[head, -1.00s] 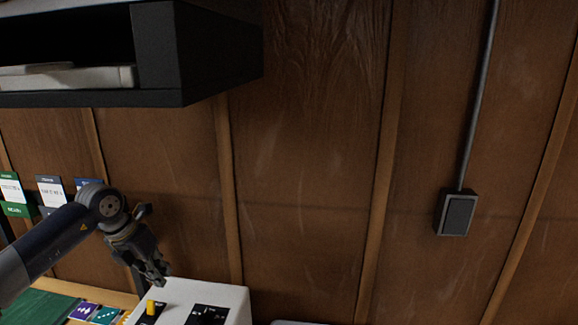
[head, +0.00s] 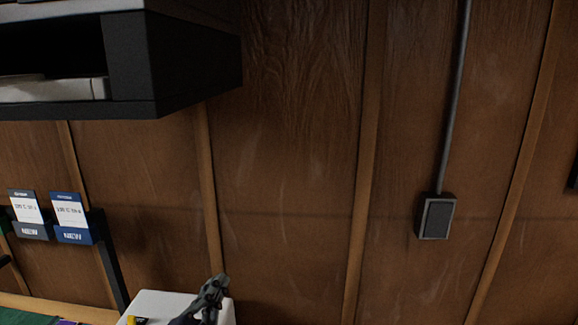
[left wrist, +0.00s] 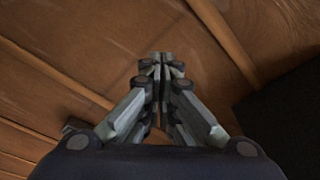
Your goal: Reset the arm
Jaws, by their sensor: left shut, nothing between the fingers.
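My left gripper (head: 212,292) is at the bottom of the head view, in front of the white box. Only its fingers and a bit of the hand show there; the rest of the arm is below the frame. In the left wrist view the left gripper (left wrist: 161,62) is shut, its fingertips together with nothing between them. Wood panelling fills the background behind it. My right gripper is not in view.
A white box (head: 160,303) with a yellow part stands at the bottom. A black shelf (head: 190,65) overhangs at upper left. Cards (head: 70,217) stand at left. A conduit runs down to a wall box (head: 436,218). The middle wall is clear.

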